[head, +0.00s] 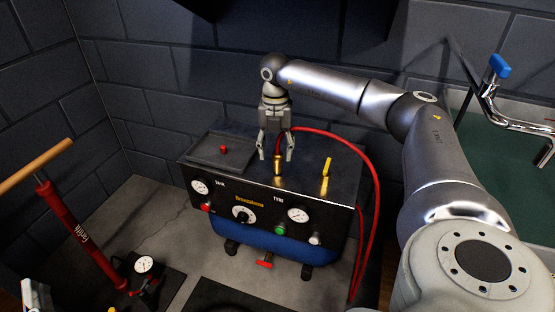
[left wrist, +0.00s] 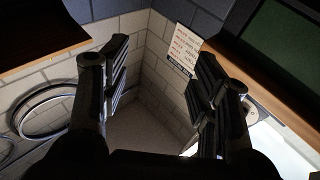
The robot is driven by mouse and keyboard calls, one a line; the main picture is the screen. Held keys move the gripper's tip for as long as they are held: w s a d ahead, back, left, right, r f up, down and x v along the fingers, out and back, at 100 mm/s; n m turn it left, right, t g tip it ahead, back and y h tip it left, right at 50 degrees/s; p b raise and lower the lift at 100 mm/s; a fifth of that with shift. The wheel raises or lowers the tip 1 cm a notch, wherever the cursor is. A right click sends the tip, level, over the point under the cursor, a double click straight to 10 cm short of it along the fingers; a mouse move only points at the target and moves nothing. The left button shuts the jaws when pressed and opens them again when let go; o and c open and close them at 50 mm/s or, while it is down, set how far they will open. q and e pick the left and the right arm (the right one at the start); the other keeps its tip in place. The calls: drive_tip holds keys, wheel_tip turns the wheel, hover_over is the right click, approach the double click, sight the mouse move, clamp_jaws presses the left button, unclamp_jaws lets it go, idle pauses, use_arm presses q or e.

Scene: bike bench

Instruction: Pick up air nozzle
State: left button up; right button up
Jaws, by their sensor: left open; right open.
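A small brass-coloured piece, which looks like the air nozzle (head: 277,166), stands upright on the black top of the compressor (head: 300,172). A red hose (head: 362,155) starts close behind it and arcs to the right. My right gripper (head: 276,152) points down over the brass piece, with one open finger on each side. I cannot tell whether the fingers touch it. My left gripper (left wrist: 163,78) shows only in the left wrist view, open and empty, far from the compressor.
A yellow lever (head: 326,166) stands right of the brass piece. A shallow tray with a red knob (head: 223,149) is on the left. A red floor pump (head: 85,240) stands at left, a sink tap (head: 515,121) at right. Block walls close the back.

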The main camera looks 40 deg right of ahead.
sight(277, 153)
use_arm(q)
drive_tip(key=s+r+t+h+b, duration=0.1)
drive_tip(key=s+r+t, duration=0.3)
drive_tip(key=r, duration=0.2)
drive_tip(key=shift+r+t+h, duration=0.3)
drive_tip(key=shift+r+t, duration=0.1)
use_arm(e)
drive_tip(key=f, duration=0.4)
drive_tip(key=shift+s+d, duration=0.1)
drive_tip(key=shift+s, duration=0.1)
clamp_jaws()
